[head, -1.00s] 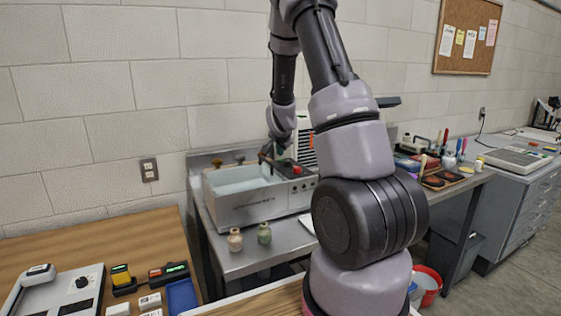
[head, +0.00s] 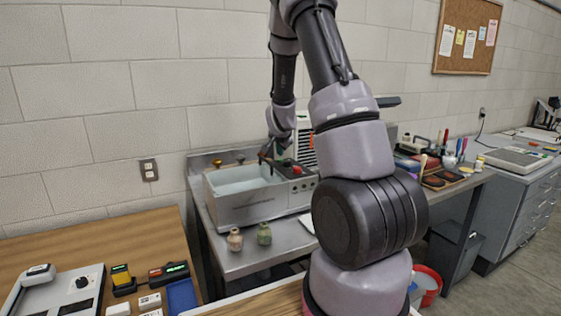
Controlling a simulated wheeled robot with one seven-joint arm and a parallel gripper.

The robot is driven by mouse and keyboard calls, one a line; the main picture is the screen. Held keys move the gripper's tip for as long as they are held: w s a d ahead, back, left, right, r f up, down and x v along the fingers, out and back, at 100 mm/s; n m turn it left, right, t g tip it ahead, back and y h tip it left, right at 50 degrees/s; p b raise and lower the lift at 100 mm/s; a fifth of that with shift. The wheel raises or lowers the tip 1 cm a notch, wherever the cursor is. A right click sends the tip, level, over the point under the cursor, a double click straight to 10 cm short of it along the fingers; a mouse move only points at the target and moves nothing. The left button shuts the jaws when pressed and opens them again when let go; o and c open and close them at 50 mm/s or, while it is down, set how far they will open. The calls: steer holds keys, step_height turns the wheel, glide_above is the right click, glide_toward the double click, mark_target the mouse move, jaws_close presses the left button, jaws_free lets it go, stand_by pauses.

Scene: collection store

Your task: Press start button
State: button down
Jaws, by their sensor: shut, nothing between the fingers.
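A grey metal bath machine (head: 245,205) with a liquid-filled basin stands on the steel bench by the wall. Its dark control panel (head: 291,177) is at the right end and carries a red button (head: 297,170). No label is legible, so I cannot tell which control is the start button. My gripper (head: 268,168) is shut and empty, pointing down at the panel's left edge beside the basin, left of the red button. Whether its fingertips touch anything is too small to tell.
Two small jars, one pinkish (head: 235,240) and one green (head: 264,234), stand on the bench in front of the machine. A vented white unit (head: 306,146) stands behind the panel. A wooden table (head: 110,245) with devices is at the left.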

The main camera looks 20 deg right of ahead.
mark_target(280, 162)
steer(key=shift+f, duration=0.2)
stand_by(0.4)
steer(key=shift+f, duration=0.25)
steer(key=shift+f, duration=0.4)
stand_by(0.6)
steer(key=shift+r, duration=0.85)
steer(key=shift+r, duration=2.5)
